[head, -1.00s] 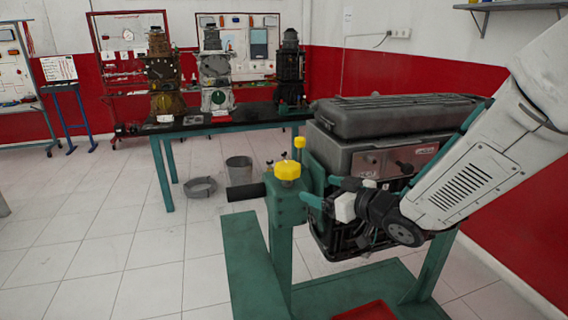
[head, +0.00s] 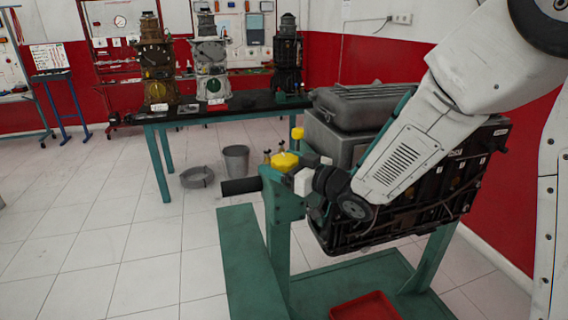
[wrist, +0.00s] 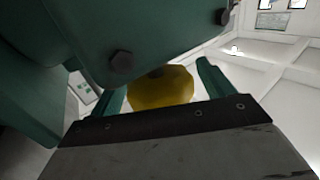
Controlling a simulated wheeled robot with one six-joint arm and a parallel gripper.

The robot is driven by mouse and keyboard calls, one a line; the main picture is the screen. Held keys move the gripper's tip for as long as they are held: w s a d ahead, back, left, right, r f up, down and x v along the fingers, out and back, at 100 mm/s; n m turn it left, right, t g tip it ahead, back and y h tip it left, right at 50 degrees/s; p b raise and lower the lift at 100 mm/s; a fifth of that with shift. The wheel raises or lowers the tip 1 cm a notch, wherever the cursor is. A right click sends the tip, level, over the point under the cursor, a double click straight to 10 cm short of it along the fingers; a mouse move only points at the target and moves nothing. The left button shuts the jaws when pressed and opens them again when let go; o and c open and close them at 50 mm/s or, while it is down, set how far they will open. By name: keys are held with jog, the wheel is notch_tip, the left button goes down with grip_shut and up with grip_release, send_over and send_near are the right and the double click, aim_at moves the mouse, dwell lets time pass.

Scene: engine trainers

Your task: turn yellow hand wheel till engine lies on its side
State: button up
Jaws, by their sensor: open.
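The yellow hand wheel (head: 285,162) sits at the top of the green stand's post (head: 278,205), left of the engine. The engine (head: 425,185) hangs on the stand and is tilted, its grey top cover (head: 362,105) leaning back and its dark side turned toward me; it is not fully on its side. My gripper (head: 296,167) is at the wheel. In the wrist view the wheel (wrist: 160,90) shows between two open green fingers, under a green bracket with dark bolts. I cannot tell whether the fingers touch it. My arm hides part of the engine.
A smaller yellow knob (head: 297,133) stands just behind the wheel. A dark bar (head: 240,186) sticks out left of the post. A red tray (head: 365,306) lies at the stand's base. A bench (head: 225,107) with several engines, and a bucket (head: 236,160), stand behind. The floor at left is clear.

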jog(key=c, duration=1)
jog(key=shift+m+t+h, duration=0.3)
